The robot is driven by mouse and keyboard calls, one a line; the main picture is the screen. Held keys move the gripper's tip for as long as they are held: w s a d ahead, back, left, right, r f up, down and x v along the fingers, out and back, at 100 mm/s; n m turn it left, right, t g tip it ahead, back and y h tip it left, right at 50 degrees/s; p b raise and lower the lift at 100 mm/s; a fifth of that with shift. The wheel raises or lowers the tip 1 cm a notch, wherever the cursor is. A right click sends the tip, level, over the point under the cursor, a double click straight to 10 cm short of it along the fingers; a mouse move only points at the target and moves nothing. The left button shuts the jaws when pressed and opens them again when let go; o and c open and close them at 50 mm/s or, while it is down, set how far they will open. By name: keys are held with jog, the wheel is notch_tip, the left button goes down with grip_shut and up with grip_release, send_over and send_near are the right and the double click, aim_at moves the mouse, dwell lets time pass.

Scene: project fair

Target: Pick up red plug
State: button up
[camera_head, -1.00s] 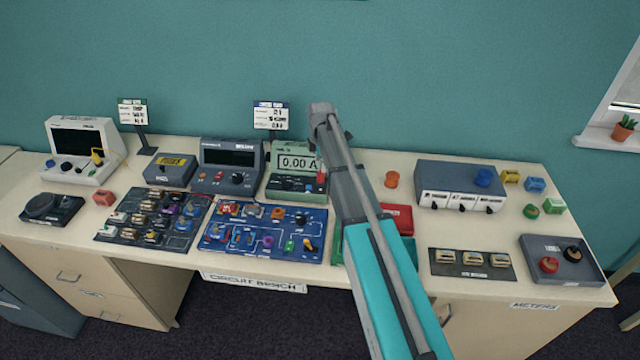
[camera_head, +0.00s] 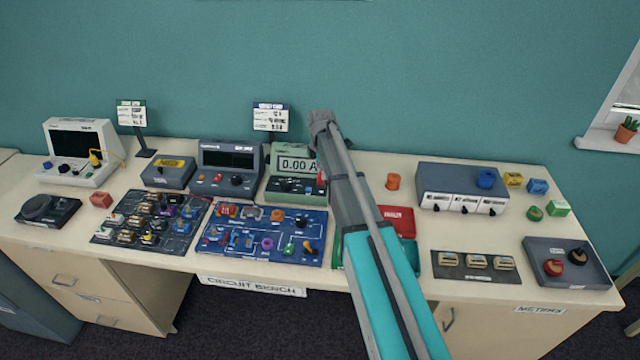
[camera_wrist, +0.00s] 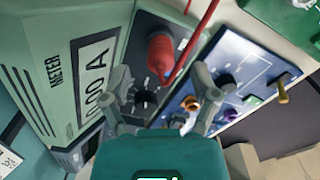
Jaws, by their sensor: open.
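The red plug (camera_wrist: 161,54) stands on the front panel of the green meter (camera_wrist: 75,62), with a red lead running up from it in the wrist view. In the head view the red plug (camera_head: 321,177) shows as a small red spot at the right edge of the green meter (camera_head: 294,164), beside my arm. My gripper (camera_wrist: 161,76) is open in the wrist view. Its two fingers lie left and right below the plug, with nothing held between them. Whether a finger touches the panel I cannot tell.
A dark knob (camera_wrist: 145,98) sits on the meter below the plug. The blue circuit board (camera_head: 262,232) with several parts lies in front of the meter. A red and green case (camera_head: 397,222) is partly behind my arm. A grey box (camera_head: 455,178) stands to the right.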

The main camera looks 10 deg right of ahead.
jog(key=shift+f+b, duration=1.55)
jog(key=shift+f, duration=0.3)
grip_shut()
